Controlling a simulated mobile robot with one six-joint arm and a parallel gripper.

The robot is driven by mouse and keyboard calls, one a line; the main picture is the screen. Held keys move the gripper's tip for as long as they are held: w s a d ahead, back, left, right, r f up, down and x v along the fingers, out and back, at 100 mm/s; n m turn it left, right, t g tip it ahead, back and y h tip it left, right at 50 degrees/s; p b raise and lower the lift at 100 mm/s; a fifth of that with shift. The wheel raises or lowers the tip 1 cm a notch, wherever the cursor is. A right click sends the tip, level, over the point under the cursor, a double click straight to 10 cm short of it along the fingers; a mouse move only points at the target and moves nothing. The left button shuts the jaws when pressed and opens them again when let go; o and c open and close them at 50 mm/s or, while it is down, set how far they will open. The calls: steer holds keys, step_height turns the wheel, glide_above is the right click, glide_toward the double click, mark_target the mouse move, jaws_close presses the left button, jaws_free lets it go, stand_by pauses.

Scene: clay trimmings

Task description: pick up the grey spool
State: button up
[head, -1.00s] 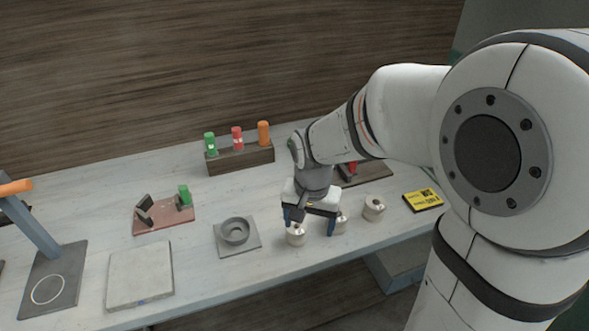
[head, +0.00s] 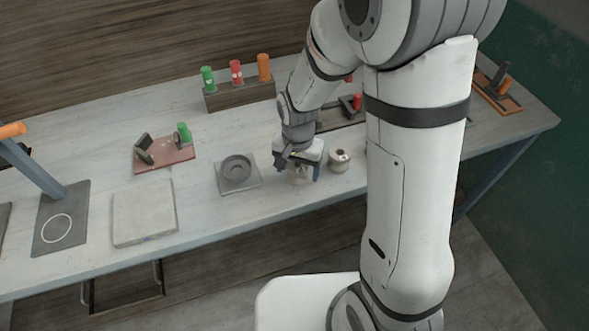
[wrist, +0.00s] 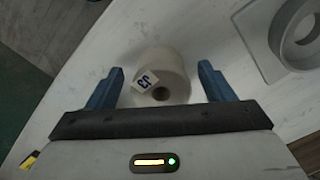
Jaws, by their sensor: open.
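A pale grey-beige spool (wrist: 160,72) with a small white label with dark marks stands on the table in the wrist view, its round end hole facing the camera. In the head view this spool (head: 299,177) is partly hidden by my gripper (head: 297,170). In the wrist view my gripper (wrist: 161,72) is open, its blue fingers on either side of the spool with a gap at each side. A similar pale spool (head: 340,159) stands just to the right. I cannot tell a clear colour difference between the two.
A grey square fixture with a round recess (head: 238,173) lies left of my gripper. A wooden rack (head: 240,95) with green, red and orange cylinders stands behind. A pale slab (head: 143,212) lies further left. The table's front edge (head: 262,222) is close.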

steer(key=c, duration=1.2)
steer(key=shift+r, duration=0.1)
step_height(320, 180, up, 10)
